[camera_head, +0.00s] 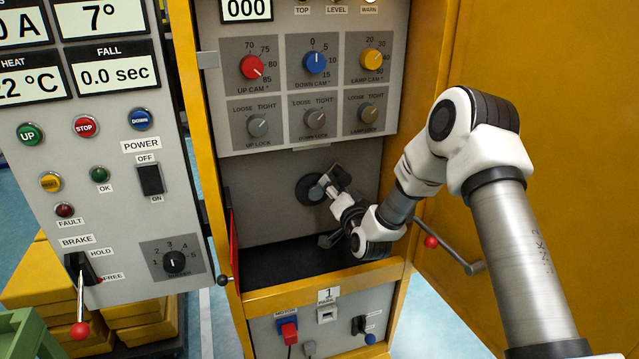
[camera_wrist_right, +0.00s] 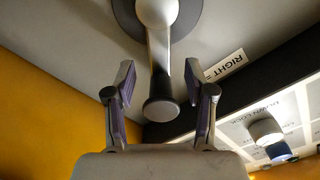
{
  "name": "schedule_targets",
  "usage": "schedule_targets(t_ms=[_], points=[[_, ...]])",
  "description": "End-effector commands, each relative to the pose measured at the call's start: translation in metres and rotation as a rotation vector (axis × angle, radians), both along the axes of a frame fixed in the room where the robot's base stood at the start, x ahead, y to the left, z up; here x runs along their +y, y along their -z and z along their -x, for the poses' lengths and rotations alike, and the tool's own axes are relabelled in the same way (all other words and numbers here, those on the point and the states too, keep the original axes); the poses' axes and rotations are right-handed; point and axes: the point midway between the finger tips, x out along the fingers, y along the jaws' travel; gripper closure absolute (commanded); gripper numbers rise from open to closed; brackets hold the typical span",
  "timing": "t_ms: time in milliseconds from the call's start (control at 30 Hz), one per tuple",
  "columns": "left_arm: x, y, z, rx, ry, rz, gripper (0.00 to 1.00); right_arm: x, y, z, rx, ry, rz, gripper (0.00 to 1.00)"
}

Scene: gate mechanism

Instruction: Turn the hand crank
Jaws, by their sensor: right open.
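The hand crank (camera_head: 311,190) is on the grey panel inside the cabinet recess, with a round dark base. My right gripper (camera_head: 338,188) is right at it and hides part of it. In the right wrist view the crank (camera_wrist_right: 158,52) shows a pale hub and an arm ending in a dark round-ended grip (camera_wrist_right: 161,109). The fingers of my right gripper (camera_wrist_right: 161,85) are open, one on each side of the crank, with a visible gap on both sides. My left gripper is not in view.
Above the recess is a panel of cam dials (camera_head: 315,62). A yellow frame (camera_head: 300,292) edges the recess below. A control panel (camera_head: 90,180) with buttons stands on the left.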

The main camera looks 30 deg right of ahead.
Motion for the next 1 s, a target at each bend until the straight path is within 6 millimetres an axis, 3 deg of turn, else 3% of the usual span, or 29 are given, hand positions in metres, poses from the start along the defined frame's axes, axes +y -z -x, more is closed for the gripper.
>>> schedule_targets(t_ms=[200, 500, 533, 667, 700, 1000], points=[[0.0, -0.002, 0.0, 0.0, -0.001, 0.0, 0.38, -0.009, 0.0, -0.037, 0.002, 0.0, 0.002, 0.46], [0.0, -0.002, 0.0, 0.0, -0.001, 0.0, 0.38, -0.01, 0.001, -0.045, 0.004, 0.0, 0.0, 0.46], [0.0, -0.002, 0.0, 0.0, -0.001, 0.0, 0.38, -0.01, 0.001, -0.045, 0.004, -0.001, 0.0, 0.49], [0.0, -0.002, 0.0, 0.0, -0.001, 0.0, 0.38, -0.01, 0.001, -0.045, 0.004, -0.001, 0.0, 0.95], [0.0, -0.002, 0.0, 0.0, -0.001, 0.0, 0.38, -0.01, 0.001, -0.045, 0.005, -0.001, 0.001, 1.0], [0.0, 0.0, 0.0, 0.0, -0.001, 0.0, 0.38, -0.011, 0.002, -0.045, 0.001, -0.001, -0.011, 1.0]])
